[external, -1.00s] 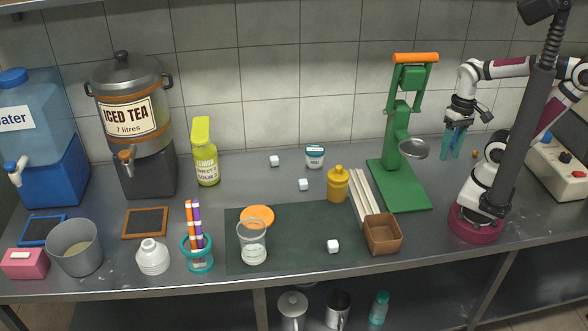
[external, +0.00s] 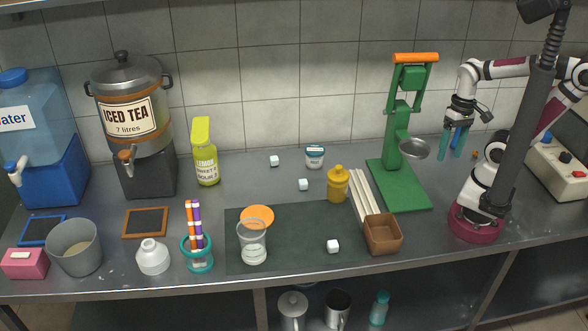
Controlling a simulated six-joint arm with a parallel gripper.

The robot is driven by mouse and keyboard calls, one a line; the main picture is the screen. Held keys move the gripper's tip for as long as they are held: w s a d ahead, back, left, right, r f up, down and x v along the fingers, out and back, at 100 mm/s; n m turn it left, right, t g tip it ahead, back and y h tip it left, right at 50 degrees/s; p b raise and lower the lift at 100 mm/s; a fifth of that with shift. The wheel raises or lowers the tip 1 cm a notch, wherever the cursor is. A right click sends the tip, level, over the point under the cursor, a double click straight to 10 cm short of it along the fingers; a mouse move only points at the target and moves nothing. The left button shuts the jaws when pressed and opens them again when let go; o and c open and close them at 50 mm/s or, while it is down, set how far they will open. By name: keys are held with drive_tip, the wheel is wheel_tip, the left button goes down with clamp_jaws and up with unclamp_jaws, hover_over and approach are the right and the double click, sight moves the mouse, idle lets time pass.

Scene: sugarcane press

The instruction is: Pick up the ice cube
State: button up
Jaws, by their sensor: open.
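Three white ice cubes show in the external view. One ice cube (external: 333,246) lies on the dark mat (external: 296,262) near the front. Another ice cube (external: 304,184) lies on the steel counter behind the mat. A third ice cube (external: 274,160) lies farther back, left of the small white tub. My gripper (external: 454,153) has teal fingers and hangs open and empty at the right, beside the green press, far from all the cubes.
The green press (external: 407,185) stands between my gripper and the cubes. A yellow bottle (external: 337,184), pale sticks (external: 363,194), a brown box (external: 382,233), a white tub (external: 315,156) and a clear cup (external: 252,243) stand around the cubes. Dispensers fill the left.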

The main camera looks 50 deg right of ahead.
drive_tip(key=w+r+n, duration=0.1)
drive_tip(key=w, duration=0.2)
drive_tip(key=w+a+r, duration=0.1)
drive_tip(key=w, duration=0.3)
drive_tip(key=w+r+n+t, duration=0.1)
drive_tip(key=w, duration=0.2)
drive_tip(key=shift+w+a+n, duration=0.15)
drive_tip(key=shift+a+n, duration=0.15)
drive_tip(key=shift+a, duration=0.1)
drive_tip(key=w+a+n+t+y, duration=0.1)
drive_tip(key=w+a+n, duration=0.1)
drive_tip(key=w, duration=0.7)
drive_tip(key=w+a+n+t, duration=0.1)
drive_tip(key=w+a+n, duration=0.2)
drive_tip(key=w, duration=0.5)
drive_tip(key=n, duration=0.8)
hover_over(307, 181)
drive_tip(key=s+d, duration=0.5)
wheel_tip(307, 181, down, 10)
drive_tip(key=x, duration=1)
drive_tip(key=w+a+x, duration=0.1)
drive_tip(key=x, duration=0.4)
drive_tip(key=shift+w, duration=0.1)
clamp_jaws()
